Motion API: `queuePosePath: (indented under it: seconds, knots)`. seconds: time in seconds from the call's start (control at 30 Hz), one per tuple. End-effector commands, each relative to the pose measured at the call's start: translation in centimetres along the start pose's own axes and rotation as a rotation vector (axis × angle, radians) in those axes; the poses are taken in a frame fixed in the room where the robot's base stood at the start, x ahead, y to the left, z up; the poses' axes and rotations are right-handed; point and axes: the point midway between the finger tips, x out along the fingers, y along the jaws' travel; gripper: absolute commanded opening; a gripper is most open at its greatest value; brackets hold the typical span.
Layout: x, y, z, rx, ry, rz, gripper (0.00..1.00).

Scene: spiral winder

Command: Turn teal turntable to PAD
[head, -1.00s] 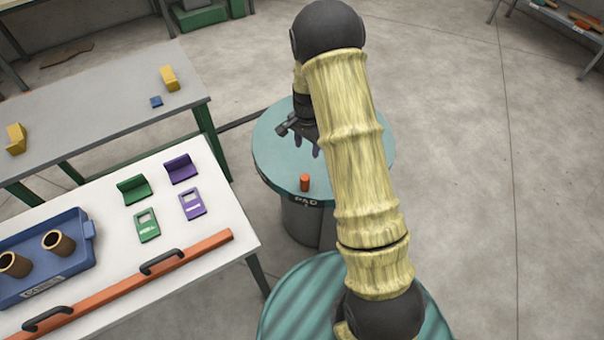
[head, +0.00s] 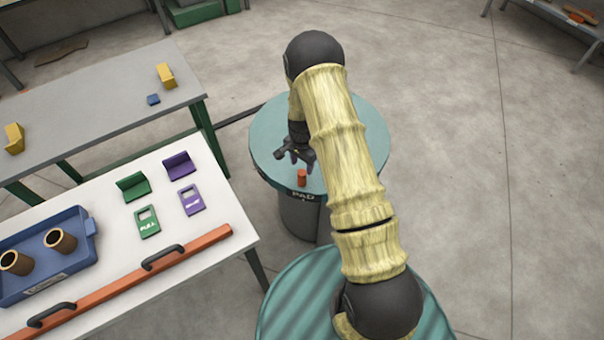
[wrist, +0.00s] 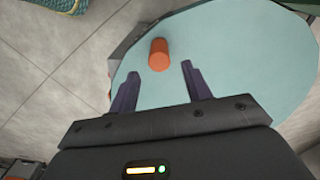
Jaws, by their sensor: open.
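The teal turntable (head: 357,112) is a round disc on a grey drum-like base, right of the white table. Its front rim carries the label PAD (head: 303,196), facing my body. An orange peg (head: 302,178) stands upright on the disc near that label. My gripper (head: 300,160) is over the disc just behind the peg.
The white table (head: 225,205) at left holds green and purple brackets and plates, a blue tray (head: 75,265) with brown cups, and an orange bar (head: 205,240) with black handles. A grey bench (head: 90,90) stands behind.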

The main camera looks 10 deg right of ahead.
Motion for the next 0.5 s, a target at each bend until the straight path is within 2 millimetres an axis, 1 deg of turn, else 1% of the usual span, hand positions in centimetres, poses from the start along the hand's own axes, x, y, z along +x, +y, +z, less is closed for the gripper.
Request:
queuePosePath:
  seconds: [0.1,0.3,0.5]
  knots:
    - [1.8,0.1,0.1,0.0,-0.002,0.002,0.49]
    - [4.7,0.0,0.1,-0.002,-0.001,0.002,0.49]
    - [6.7,-0.5,0.7,-0.015,-0.001,0.0,0.49]
